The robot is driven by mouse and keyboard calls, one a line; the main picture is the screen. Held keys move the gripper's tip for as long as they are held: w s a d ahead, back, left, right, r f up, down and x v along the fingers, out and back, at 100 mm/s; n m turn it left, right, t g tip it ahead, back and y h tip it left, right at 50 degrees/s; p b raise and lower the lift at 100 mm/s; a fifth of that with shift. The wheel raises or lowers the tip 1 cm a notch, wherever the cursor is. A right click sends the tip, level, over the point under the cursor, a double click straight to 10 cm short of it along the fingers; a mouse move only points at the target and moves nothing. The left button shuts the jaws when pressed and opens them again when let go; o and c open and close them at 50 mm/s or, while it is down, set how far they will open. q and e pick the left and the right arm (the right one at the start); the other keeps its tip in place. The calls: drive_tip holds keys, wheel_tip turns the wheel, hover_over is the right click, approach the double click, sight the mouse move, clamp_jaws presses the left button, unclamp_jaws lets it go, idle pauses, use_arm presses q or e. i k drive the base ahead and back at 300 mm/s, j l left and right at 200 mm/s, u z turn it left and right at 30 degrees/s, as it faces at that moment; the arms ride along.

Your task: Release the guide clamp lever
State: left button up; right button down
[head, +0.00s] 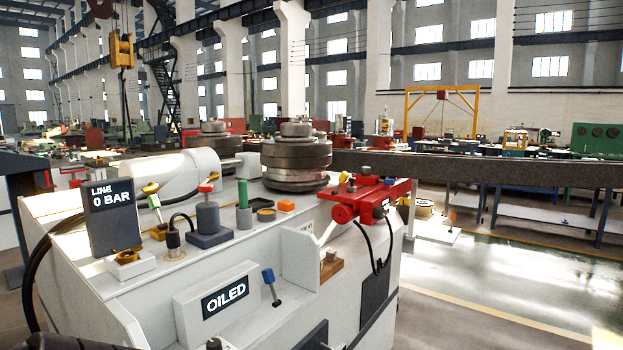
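A red guide block (366,197) is mounted at the right end of the pale machine, beside the stacked steel rolls (296,160). A pale lever (328,232) stands tilted in front of the guide block, beside a white upright plate. A yellow knob (347,187) shows above it, against the red block; I cannot tell for certain that the two are joined. No label marks which lever is the guide clamp lever. Neither of my grippers can be made out. Dark shapes at the bottom edge are too cut off to identify.
A blue-knobbed lever (270,277) stands beside the "OILED" panel (225,297). A "LINE 0 BAR" display (111,216), a green-knobbed lever (154,202) and a red-topped post (206,190) crowd the machine top. A long dark beam (490,168) extends right.

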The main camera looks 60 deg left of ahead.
sight(345, 175)
drive_tip(key=i+u, duration=0.55)
drive_tip(key=u, duration=0.2)
drive_tip(key=i+u, duration=0.35)
drive_tip(key=i+l+u, duration=0.15)
drive_tip(key=u, duration=0.3)
drive_tip(key=i+l+u, duration=0.25)
drive_tip(key=u, duration=0.15)
drive_tip(key=i+l+u, duration=0.3)
drive_tip(key=u, duration=0.15)
drive_tip(key=i+l+u, duration=0.15)
drive_tip(key=l+u, duration=0.3)
drive_tip(key=i+l+u, duration=0.15)
drive_tip(key=l, duration=0.2)
drive_tip(key=i+l+u, duration=0.2)
drive_tip(key=l, duration=0.15)
drive_tip(key=k, duration=0.1)
